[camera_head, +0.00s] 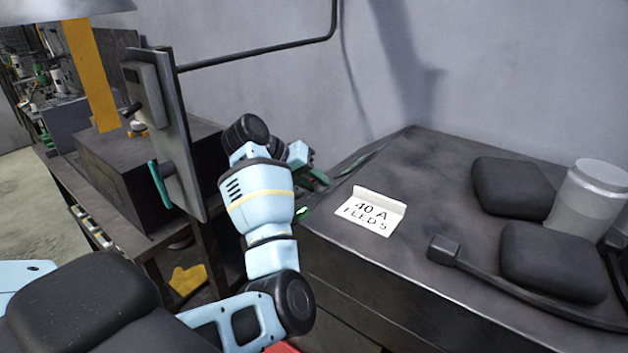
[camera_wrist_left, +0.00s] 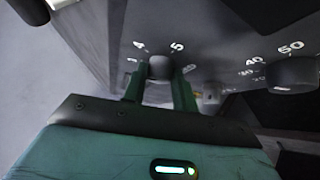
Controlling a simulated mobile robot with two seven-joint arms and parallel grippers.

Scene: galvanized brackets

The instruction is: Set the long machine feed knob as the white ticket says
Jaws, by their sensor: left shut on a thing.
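The white ticket (camera_head: 371,211) stands on the dark machine top and reads "40 A" and "FEED 5". In the left wrist view, my left gripper (camera_wrist_left: 158,82) is shut on a small grey knob (camera_wrist_left: 160,67), one green finger on each side. A "4" shows at the knob's upper left and a "5" at its upper right; other marks are partly hidden by the fingers. I cannot make out a pointer on the knob. In the head view the left gripper (camera_head: 314,178) is at the machine's left edge, and the knob is hidden there. My right gripper is not in view.
A second dark knob (camera_wrist_left: 290,73) with marks including 40 and 50 is to the right. An upright panel (camera_head: 170,130) stands left of my arm.

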